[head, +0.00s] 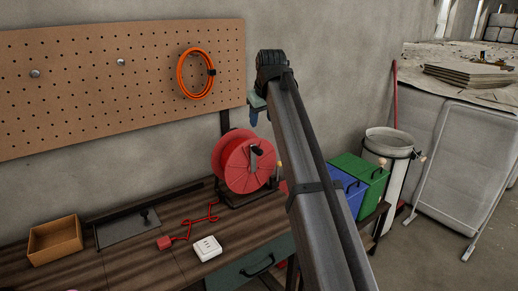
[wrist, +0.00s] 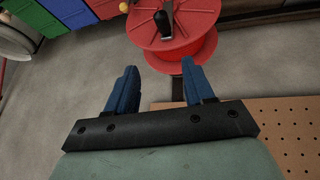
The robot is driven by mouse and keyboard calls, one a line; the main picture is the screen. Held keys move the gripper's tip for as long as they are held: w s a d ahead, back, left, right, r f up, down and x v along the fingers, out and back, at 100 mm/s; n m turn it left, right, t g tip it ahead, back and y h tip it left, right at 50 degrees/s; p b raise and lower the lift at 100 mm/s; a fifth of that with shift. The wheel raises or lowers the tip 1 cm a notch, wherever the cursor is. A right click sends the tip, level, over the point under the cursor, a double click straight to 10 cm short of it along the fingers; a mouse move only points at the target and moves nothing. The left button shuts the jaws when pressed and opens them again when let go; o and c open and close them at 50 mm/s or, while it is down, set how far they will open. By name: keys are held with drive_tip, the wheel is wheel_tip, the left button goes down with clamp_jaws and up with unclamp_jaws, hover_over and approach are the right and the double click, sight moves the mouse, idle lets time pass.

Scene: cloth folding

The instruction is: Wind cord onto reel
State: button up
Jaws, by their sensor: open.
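The red reel (head: 236,168) stands on a dark frame at the back of the workbench, with a metal crank and dark knob (head: 257,152) on its face. A red cord (head: 198,222) lies loose in bends on the bench left of the reel, with a red plug (head: 165,243) at its end. My gripper (wrist: 158,68) is open and empty, its blue fingers apart. In the wrist view the reel (wrist: 200,22) is just beyond the fingertips, not between them. In the head view my arm hides most of the gripper, which is above and right of the reel near the wall.
A white socket block (head: 207,248) sits on the bench (head: 130,270) near the cord. An open cardboard box (head: 55,240) stands at left. A pegboard (head: 110,80) holds an orange coil (head: 181,75). Green (head: 362,172) and blue bins (head: 352,190) stand right of the reel, partly behind my arm.

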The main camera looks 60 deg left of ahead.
sight(259, 149)
drive_tip(key=a+f, duration=0.1)
drive_tip(key=f, duration=0.3)
drive_tip(key=w+a+f+n, duration=0.1)
drive_tip(key=a+f, duration=0.1)
drive_tip(key=f, duration=0.3)
drive_tip(key=a+f+n, duration=0.1)
drive_tip(key=f, duration=0.3)
drive_tip(key=shift+w+a+f+h, duration=0.15)
drive_tip(key=shift+w+h, duration=0.15)
drive_tip(key=shift+w, duration=0.1)
drive_tip(key=shift+c, duration=0.2)
clamp_jaws()
